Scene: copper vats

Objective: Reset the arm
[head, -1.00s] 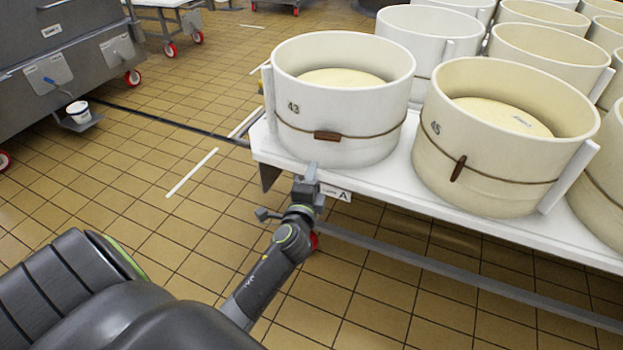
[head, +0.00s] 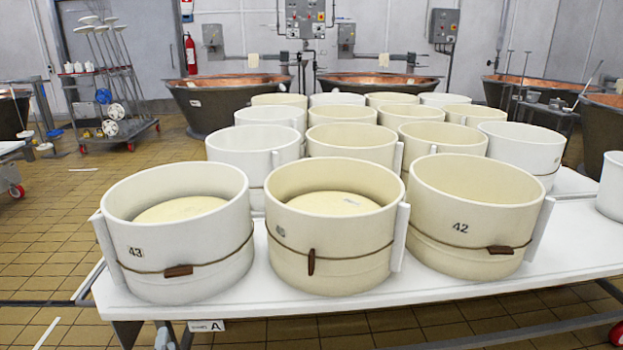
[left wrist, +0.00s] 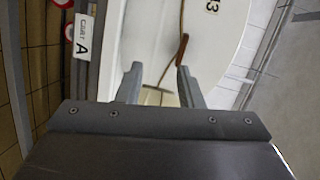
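In the head view, only a small grey part of my left gripper (head: 165,337) shows at the bottom edge, by the front left edge of the white table (head: 300,318). In the left wrist view, my left gripper (left wrist: 158,82) has its two fingers apart with nothing held between them. The white mould numbered 43 (left wrist: 150,30) lies ahead of the fingers, its brown toggle (left wrist: 183,48) near the right fingertip. I cannot tell if that finger touches it. My right gripper is in neither view.
Moulds 43 (head: 200,275), 45 (head: 325,265) and 42 (head: 470,240) stand in the front row, with several more behind. Label A (head: 207,326) is on the table's front. Copper-lined vats (head: 225,105) stand at the back. Tiled floor (head: 50,240) is open at left.

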